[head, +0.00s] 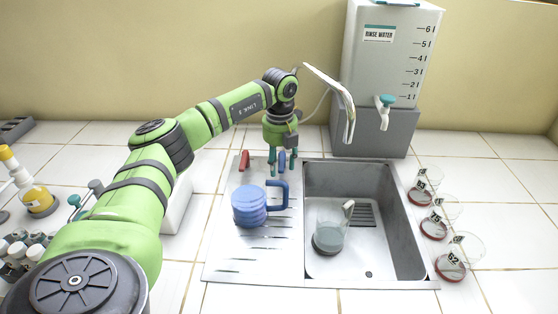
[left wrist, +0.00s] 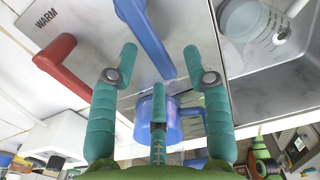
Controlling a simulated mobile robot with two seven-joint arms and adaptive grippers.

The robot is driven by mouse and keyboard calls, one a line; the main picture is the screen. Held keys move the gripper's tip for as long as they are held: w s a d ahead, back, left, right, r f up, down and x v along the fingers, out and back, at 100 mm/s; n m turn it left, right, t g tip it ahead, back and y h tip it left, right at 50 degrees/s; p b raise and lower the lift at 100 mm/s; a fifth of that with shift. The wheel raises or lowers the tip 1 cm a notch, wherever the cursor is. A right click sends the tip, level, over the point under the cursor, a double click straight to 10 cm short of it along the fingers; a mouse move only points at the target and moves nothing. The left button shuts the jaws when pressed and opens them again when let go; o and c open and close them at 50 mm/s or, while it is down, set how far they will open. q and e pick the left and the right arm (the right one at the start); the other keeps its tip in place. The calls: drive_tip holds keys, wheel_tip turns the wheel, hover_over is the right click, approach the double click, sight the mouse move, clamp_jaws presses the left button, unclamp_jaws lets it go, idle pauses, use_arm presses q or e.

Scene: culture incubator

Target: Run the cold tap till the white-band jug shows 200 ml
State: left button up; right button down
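A clear jug (head: 329,240) with a pale handle stands in the sink; grey-blue liquid shows low in it. It also shows in the left wrist view (left wrist: 245,22), with scale marks too small to read. Its band colour is unclear. The blue tap lever (head: 282,160) is at the sink's back edge; in the left wrist view the blue lever (left wrist: 150,40) reaches between my fingertips. My left gripper (head: 279,162) points down over it, fingers spread, with no clear contact. The metal spout (head: 335,88) hangs above the sink; no stream is discernible. My right gripper is out of view.
The red lever (head: 244,160), by a WARM label, is left of the blue one. A blue jug (head: 249,207) stands on the drainboard (head: 228,262). Several red-based jugs (head: 433,230) stand right of the sink (head: 408,268). A rinse-water tank (head: 383,60) stands behind.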

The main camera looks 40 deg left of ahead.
sight(280, 166)
use_arm(q)
wheel_tip(280, 166, up, 8)
drive_tip(key=shift+f, duration=0.2)
idle(0.4)
idle(0.4)
